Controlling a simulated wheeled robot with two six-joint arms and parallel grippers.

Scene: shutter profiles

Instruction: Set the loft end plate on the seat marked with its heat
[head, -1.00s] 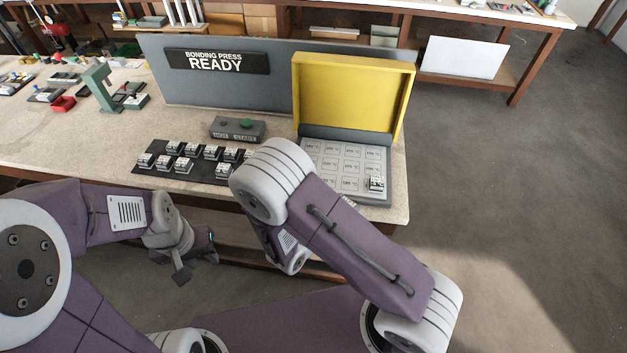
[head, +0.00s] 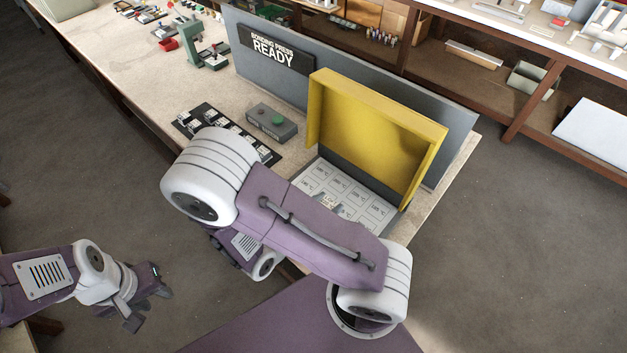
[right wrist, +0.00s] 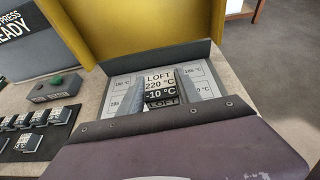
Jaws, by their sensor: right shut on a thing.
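The loft end plate (right wrist: 160,84) is a small block with a white label reading "LOFT 220 °C -10 °C". My right gripper (right wrist: 172,88) is shut on it, one grey finger on each side. They are over the press's light seat panel (right wrist: 122,84); I cannot tell whether the plate touches it. In the head view, a small pale block, probably this plate (head: 328,201), shows just above my right arm, which hides the gripper and the panel's near part. The panel (head: 350,186) has printed temperature seats, mostly too small to read. My left gripper (head: 150,302) is open and empty, off the bench.
The yellow press lid (head: 375,130) stands open behind the panel. A grey control box with a green button (head: 272,122) and a dark rack of several labelled blocks (head: 180,122) are to the left. The sign (head: 275,50) reads "BONDING PRESS READY".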

